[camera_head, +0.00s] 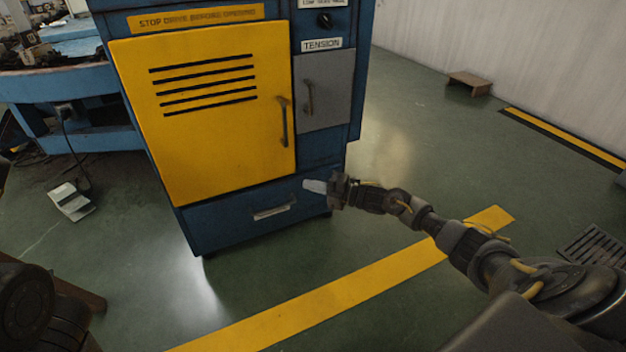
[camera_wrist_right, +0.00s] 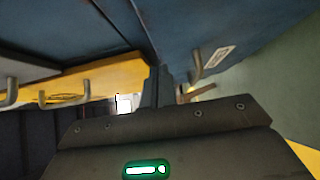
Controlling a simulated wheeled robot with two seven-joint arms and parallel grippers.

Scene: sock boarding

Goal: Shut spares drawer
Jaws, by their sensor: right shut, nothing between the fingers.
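The spares drawer (camera_head: 230,219) appears to be the blue front at the bottom of the blue cabinet, under the yellow door. It has a small pale bar handle (camera_head: 273,211). Its front looks about flush with the cabinet; a small gap cannot be ruled out. My right gripper (camera_head: 315,186) is shut and empty at the upper right of the drawer front, right of the handle; I cannot tell whether it touches. In the right wrist view, its fingers (camera_wrist_right: 158,88) point at blue panels, with a hooked handle (camera_wrist_right: 197,70) near a white label. My left gripper is not in view.
The yellow door (camera_head: 205,115) and grey door (camera_head: 325,90) above look shut. A blue bench (camera_head: 85,85) stands left, with a pale pedal-like box (camera_head: 70,201) on the floor. A small brown stool (camera_head: 469,83) is at the back right. The floor before the cabinet is clear.

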